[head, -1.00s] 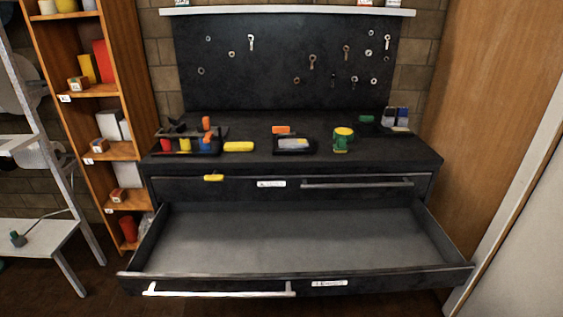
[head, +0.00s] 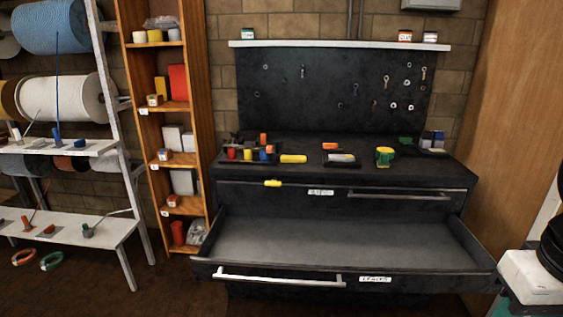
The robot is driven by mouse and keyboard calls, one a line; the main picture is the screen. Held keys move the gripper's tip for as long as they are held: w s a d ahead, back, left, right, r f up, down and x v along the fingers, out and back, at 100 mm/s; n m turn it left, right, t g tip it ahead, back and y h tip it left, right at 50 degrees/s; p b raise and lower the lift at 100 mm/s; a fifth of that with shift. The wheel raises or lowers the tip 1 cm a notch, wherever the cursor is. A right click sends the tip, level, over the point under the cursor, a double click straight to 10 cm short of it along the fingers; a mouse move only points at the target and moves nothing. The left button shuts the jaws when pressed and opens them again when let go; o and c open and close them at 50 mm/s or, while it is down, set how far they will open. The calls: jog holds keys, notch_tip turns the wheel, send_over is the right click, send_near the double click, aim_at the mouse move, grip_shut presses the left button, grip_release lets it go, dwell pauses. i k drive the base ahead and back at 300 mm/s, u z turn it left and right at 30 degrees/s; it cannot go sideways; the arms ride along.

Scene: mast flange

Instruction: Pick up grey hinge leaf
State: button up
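I cannot make out a grey hinge leaf in the head view. The black workbench (head: 350,178) stands ahead with its lower drawer (head: 340,240) pulled open; the grey drawer floor looks empty. The upper drawer (head: 380,206) is shut, and a small yellow item (head: 273,183) sits at its top edge. Small metal parts (head: 386,82) hang on the black pegboard (head: 330,110), too small to identify. My gripper is not in view.
The bench top holds a tray of coloured items (head: 245,153), a yellow block (head: 293,159) and a yellow-green item (head: 384,156). Shelves (head: 178,150) and a spool rack (head: 120,150) stand left. A white block (head: 533,276) intrudes at lower right. The open drawer juts forward.

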aim_at(335, 157)
jog(key=u, duration=0.4)
jog(key=i, duration=1.7)
